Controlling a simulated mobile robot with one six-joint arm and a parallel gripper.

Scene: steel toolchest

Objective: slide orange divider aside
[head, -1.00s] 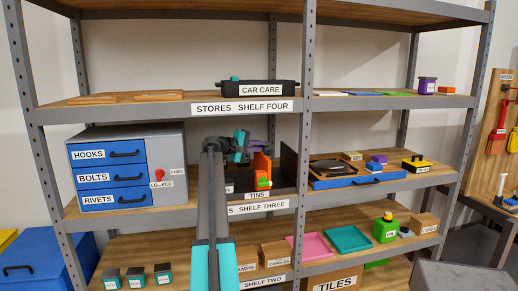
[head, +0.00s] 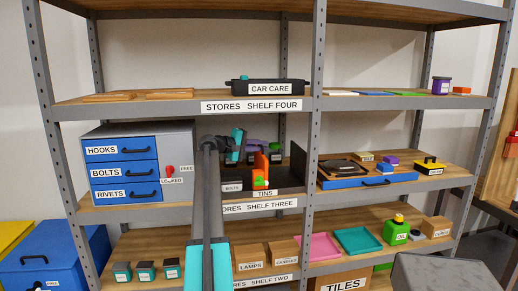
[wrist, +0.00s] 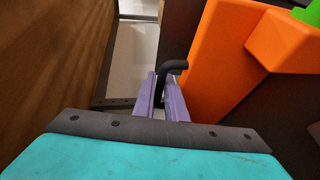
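The orange divider (head: 261,164) stands upright in a dark open bin on shelf three. It fills much of the upper right of the wrist view (wrist: 208,50). My gripper (head: 258,147) is at the divider's upper left side, over the bin. In the wrist view its two purple fingers (wrist: 162,95) are close together around a black bent handle (wrist: 174,66) beside the divider. They look shut on this handle, though the contact is partly hidden. An orange block (wrist: 285,40) and a green piece (wrist: 311,12) are at the divider's far side.
A dark bin wall (head: 298,165) stands right of the divider, with a gap between. A blue drawer unit (head: 122,171) stands left of the bin. Shelf four (head: 205,106) runs above my gripper. A blue tray (head: 367,181) lies to the right.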

